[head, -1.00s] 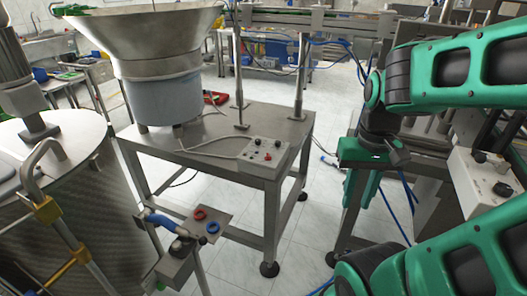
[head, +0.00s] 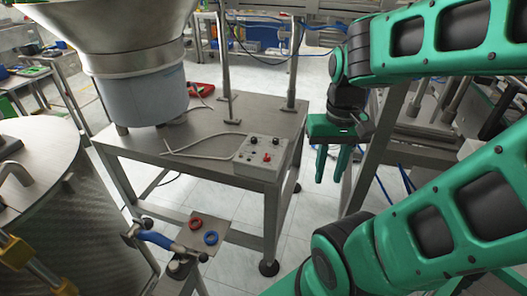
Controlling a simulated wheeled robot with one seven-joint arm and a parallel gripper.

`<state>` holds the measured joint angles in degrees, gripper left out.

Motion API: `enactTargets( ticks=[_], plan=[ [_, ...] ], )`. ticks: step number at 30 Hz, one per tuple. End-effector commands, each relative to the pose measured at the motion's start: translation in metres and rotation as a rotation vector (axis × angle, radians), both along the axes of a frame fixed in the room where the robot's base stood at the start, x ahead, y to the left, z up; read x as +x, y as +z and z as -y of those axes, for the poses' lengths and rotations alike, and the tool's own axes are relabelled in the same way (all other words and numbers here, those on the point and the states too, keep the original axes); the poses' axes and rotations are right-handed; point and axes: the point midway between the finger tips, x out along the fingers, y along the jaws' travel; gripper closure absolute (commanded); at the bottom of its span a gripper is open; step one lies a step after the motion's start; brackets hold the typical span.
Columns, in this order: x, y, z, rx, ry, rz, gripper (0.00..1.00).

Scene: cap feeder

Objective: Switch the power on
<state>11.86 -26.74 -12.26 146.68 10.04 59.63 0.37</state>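A pale control box (head: 262,154) with a red button (head: 267,158) and dark knobs (head: 277,142) lies at the front right corner of the steel table in the head view. A pale cable runs from it to the left. I cannot tell which control is the power switch or how it is set. My green gripper (head: 330,180) is to the right of the box and apart from it. Its two fingers point down with a gap between them, and nothing shows in them.
The steel table (head: 215,127) carries a large feeder bowl (head: 120,30) on a grey drum. Two upright posts (head: 225,70) stand behind the box. At lower left are a round steel drum (head: 35,165) and a small stand with red and blue rings (head: 211,238).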

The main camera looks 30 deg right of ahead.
Motion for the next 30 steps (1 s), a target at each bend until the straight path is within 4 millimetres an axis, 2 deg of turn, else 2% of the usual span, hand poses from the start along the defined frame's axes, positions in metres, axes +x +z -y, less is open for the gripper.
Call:
enactTargets(
  ticks=[1,2,4,8,14,21,25,30],
  plan=[
    [0.000,0.000,0.000,0.000,0.000,0.000,0.73],
    [-0.007,0.004,0.000,0.001,0.002,0.009,0.73],
    [-0.005,0.007,0.001,0.000,0.004,0.014,0.73],
    [0.024,0.012,0.007,-0.002,0.020,0.010,0.73],
    [0.100,0.016,0.020,-0.007,0.059,0.010,0.73],
    [0.199,0.000,0.028,-0.011,0.115,0.012,0.73],
    [0.241,-0.013,0.028,-0.010,0.141,0.015,0.73],
    [0.273,-0.026,0.026,-0.008,0.164,0.016,0.73]
  ],
)
